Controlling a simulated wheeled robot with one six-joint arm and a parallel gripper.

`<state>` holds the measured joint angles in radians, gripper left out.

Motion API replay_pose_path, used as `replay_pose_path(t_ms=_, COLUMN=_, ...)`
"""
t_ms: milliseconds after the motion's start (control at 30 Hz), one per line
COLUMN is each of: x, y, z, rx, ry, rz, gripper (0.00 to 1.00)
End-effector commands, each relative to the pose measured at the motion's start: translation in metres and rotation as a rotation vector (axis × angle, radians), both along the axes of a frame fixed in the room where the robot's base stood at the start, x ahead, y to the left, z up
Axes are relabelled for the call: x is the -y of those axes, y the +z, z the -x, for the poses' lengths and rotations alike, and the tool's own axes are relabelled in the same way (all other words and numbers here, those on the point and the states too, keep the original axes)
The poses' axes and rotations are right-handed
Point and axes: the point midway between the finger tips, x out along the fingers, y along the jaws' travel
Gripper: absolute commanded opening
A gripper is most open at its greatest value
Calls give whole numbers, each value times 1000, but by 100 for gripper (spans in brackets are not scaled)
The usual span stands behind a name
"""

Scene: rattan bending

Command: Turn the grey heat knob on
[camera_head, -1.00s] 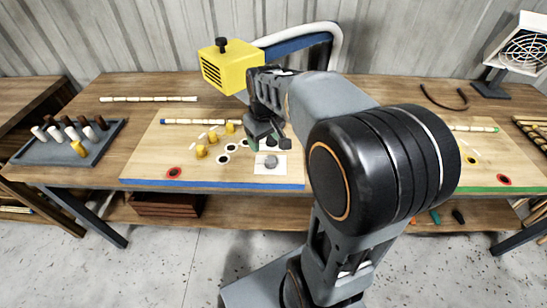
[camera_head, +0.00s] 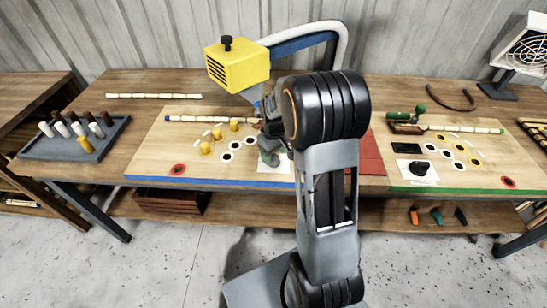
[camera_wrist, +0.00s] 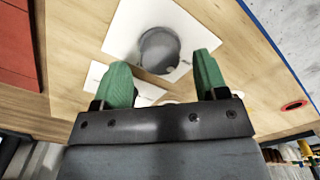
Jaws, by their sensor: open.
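The grey heat knob (camera_wrist: 159,50) is round and sits on a square white plate (camera_wrist: 125,32) on the blue-edged board. In the wrist view it lies just beyond and between my two green fingertips. My gripper (camera_wrist: 163,72) is open, with nothing between its fingers. In the head view my gripper (camera_head: 268,156) is low over the white plate (camera_head: 283,175), and the knob is hidden behind it. I cannot tell whether a finger touches the knob.
A yellow heater box (camera_head: 237,66) stands behind the gripper. Yellow pegs (camera_head: 206,148) and ringed spots lie to the left. A red mat (camera_head: 371,155) lies to the right. A black knob (camera_head: 423,168) is on the green-edged board (camera_head: 460,188).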

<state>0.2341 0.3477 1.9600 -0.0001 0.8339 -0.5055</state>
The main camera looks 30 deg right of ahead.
Motion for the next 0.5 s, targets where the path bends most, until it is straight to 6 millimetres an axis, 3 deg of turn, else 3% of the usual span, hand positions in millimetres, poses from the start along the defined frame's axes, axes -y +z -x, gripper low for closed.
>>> replay_pose_path(t_ms=200, x=0, y=-19, z=0, rx=-1, ry=0, rz=-1, gripper=67)
replay_pose_path(t_ms=500, x=0, y=-24, z=0, rx=0, ry=0, rz=0, gripper=67)
